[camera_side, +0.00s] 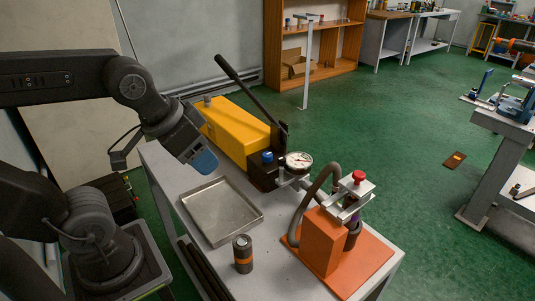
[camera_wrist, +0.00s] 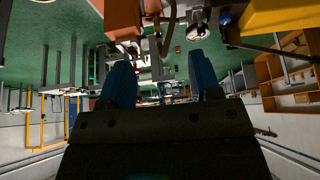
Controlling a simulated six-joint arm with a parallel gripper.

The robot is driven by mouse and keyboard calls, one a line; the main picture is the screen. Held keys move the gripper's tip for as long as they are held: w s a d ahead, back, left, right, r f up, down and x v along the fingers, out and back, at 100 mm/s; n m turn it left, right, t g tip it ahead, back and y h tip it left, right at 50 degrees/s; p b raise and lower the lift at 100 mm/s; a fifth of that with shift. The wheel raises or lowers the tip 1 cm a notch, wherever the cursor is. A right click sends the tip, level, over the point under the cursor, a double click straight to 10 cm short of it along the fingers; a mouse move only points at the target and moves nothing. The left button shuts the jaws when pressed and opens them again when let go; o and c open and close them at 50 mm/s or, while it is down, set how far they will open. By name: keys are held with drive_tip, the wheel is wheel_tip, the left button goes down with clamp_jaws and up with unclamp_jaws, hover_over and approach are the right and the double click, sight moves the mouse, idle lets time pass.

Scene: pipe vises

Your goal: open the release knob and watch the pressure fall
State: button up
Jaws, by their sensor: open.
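A yellow hand pump (camera_side: 232,130) with a long black lever (camera_side: 241,89) stands at the back of the bench. A blue knob (camera_side: 267,157) sits on the black block at its front end; it looks like the release knob, and its setting is too small to read. A round white pressure gauge (camera_side: 299,160) stands just right of it, its reading not legible; it also shows in the wrist view (camera_wrist: 226,17). My gripper (camera_side: 205,163), with blue fingers, is left of the knob, above the tray and apart from everything. In the wrist view its fingers (camera_wrist: 163,78) are spread and empty.
A metal tray (camera_side: 190,202) lies below my gripper, with a dark canister (camera_side: 242,254) in front. An orange block and clamp fixture (camera_side: 323,240) with a red knob (camera_side: 358,176) stand right on an orange plate. A hose arches from them near the gauge.

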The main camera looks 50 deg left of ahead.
drive_tip(key=shift+o, duration=0.3)
drive_tip(key=w+a+r+m+g, duration=0.1)
drive_tip(key=w+a+r, duration=0.1)
drive_tip(key=w, duration=0.6)
drive_tip(key=shift+a+r, duration=0.2)
drive_tip(key=shift+a, duration=0.1)
drive_tip(key=m+g, duration=0.4)
drive_tip(key=g, duration=0.1)
hover_over(267, 154)
wheel_tip(267, 154, down, 13)
wheel_tip(267, 154, down, 14)
drive_tip(key=shift+r, duration=0.2)
drive_tip(key=c, duration=0.9)
